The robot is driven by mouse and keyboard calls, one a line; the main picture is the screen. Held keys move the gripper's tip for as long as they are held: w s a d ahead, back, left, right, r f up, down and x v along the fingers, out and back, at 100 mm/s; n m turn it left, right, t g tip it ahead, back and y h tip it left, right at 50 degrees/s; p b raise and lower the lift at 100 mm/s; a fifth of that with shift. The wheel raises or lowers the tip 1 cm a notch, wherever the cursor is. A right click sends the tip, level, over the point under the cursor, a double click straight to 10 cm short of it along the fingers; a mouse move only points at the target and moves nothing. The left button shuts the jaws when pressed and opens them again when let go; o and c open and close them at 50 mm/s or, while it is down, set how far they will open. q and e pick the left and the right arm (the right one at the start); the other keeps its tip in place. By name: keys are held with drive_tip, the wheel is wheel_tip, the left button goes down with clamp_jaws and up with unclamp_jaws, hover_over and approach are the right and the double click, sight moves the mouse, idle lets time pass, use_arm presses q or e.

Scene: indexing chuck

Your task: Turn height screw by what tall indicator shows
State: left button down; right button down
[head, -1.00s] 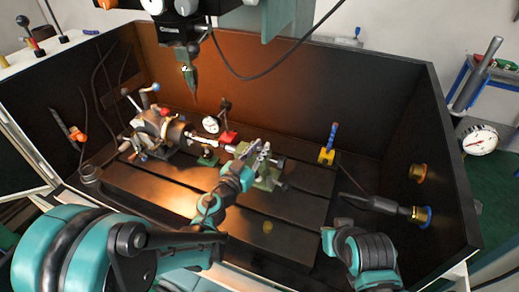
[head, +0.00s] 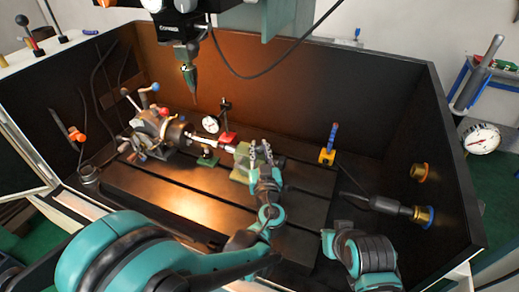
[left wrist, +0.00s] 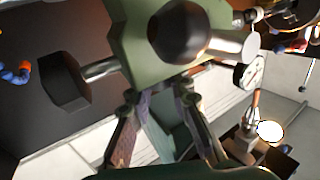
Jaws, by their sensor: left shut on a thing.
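The green tailstock (head: 242,167) stands on the slotted table right of the chuck (head: 172,132). My left gripper (head: 261,152) is at its right part, fingers shut on what seems to be the height screw, largely hidden by the fingers. In the left wrist view, the fingers (left wrist: 160,95) meet the green tailstock body (left wrist: 135,35) beside a round dark knob (left wrist: 190,32).
A spindle with a pointed tip (head: 189,72) hangs above the table. A yellow block with a blue handle (head: 328,154) stands right of the tailstock. Dark walls enclose the table. A big gauge (head: 481,140) is outside at the right. The front of the table is bare.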

sight(260, 148)
use_arm(q)
drive_tip(key=n+g+y, duration=0.1)
drive_tip(key=n+y, duration=0.2)
drive_tip(key=y, duration=0.1)
drive_tip(key=n+g+y, duration=0.2)
drive_tip(key=y, duration=0.2)
drive_tip(key=shift+n+y, duration=0.3)
drive_tip(key=shift+n, duration=0.1)
drive_tip(key=shift+g, duration=0.3)
drive_tip(key=c, duration=1.4)
unclamp_jaws()
drive_tip(key=shift+o, duration=0.2)
drive_tip(key=shift+r, duration=0.15)
wheel_tip(260, 148, up, 10)
drive_tip(key=shift+f, duration=0.1)
